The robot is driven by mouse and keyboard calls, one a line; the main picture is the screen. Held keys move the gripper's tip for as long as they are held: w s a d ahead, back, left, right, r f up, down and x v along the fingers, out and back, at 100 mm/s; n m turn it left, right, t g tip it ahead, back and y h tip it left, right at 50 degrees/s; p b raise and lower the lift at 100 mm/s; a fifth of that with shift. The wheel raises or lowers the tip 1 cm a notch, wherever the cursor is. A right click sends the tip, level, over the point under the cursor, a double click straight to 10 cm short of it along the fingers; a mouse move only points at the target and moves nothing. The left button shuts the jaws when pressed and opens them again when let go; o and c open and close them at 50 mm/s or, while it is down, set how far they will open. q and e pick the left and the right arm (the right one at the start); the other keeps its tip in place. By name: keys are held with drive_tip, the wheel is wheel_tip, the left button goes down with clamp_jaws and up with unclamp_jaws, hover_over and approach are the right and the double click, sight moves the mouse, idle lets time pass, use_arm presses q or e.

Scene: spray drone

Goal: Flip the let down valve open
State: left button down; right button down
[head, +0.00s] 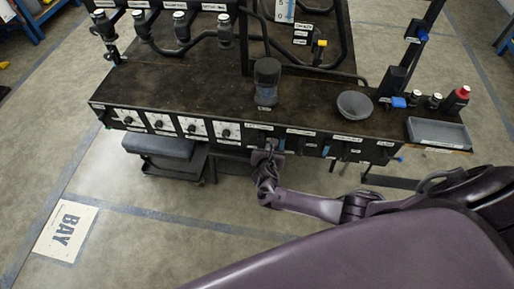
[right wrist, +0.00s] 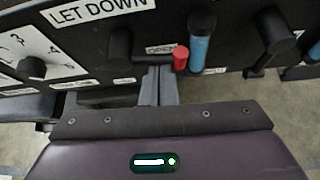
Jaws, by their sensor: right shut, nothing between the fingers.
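The let down valve (right wrist: 122,44) sits under a white "LET DOWN" label (right wrist: 98,10) in the right wrist view. Its dark lever seems to lie sideways to the right, ending in a red tip (right wrist: 181,58) beside a partly covered "OPEN" label (right wrist: 160,49). My right gripper (right wrist: 158,72) is shut and empty, its fingertips just below the lever and left of the red tip. I cannot tell whether they touch it. In the head view, my right gripper (head: 270,152) is at the bench's front panel and hides the valve. My left gripper is out of view.
Several dials (head: 160,122) line the panel (head: 100,105) to the left. A dark cup (head: 266,82) and grey bowl (head: 354,105) stand on the bench. Open floor lies in front.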

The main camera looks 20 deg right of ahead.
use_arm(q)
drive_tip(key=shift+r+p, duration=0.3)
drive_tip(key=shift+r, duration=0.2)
use_arm(e)
drive_tip(key=shift+r, duration=0.2)
drive_tip(key=shift+f, duration=0.1)
